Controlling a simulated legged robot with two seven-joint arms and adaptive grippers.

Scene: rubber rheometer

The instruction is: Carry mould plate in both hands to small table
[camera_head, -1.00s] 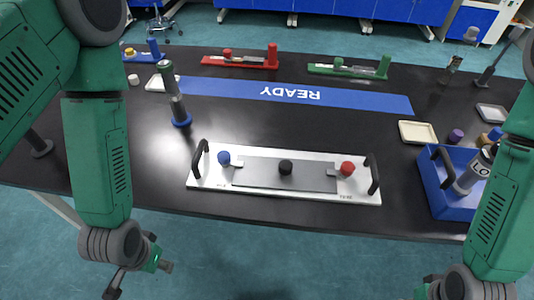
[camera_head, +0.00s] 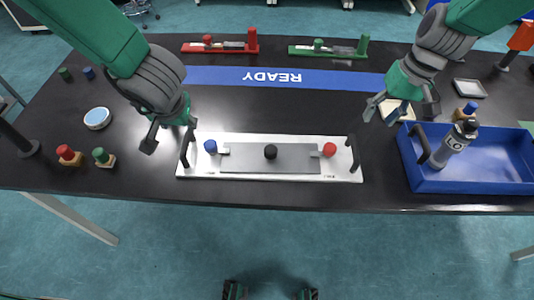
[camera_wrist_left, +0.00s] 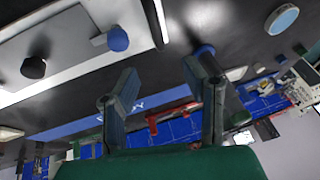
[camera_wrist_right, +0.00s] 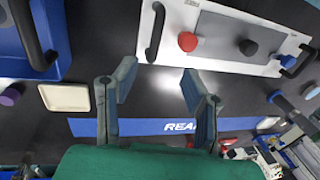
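The mould plate (camera_head: 240,173) is a flat silver plate with a grey centre, blue, black and red knobs, and a black handle at each end. It lies on the black table near its front edge. My left gripper (camera_head: 168,138) is open and empty, above the table just left of the left handle (camera_head: 184,150). My right gripper (camera_head: 388,112) is open and empty, above the table behind and right of the right handle (camera_head: 355,152). Both grippers' spread fingers also show in the left wrist view (camera_wrist_left: 165,90) and the right wrist view (camera_wrist_right: 158,85). The small table is not identifiable.
A blue crate (camera_head: 425,184) holding a grey bottle (camera_head: 455,143) stands right of the plate. A beige tray (camera_head: 398,112) lies behind the crate. Red (camera_head: 68,155) and green (camera_head: 103,157) knobbed blocks sit at left. A blue READY strip (camera_head: 225,75) crosses behind the plate.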

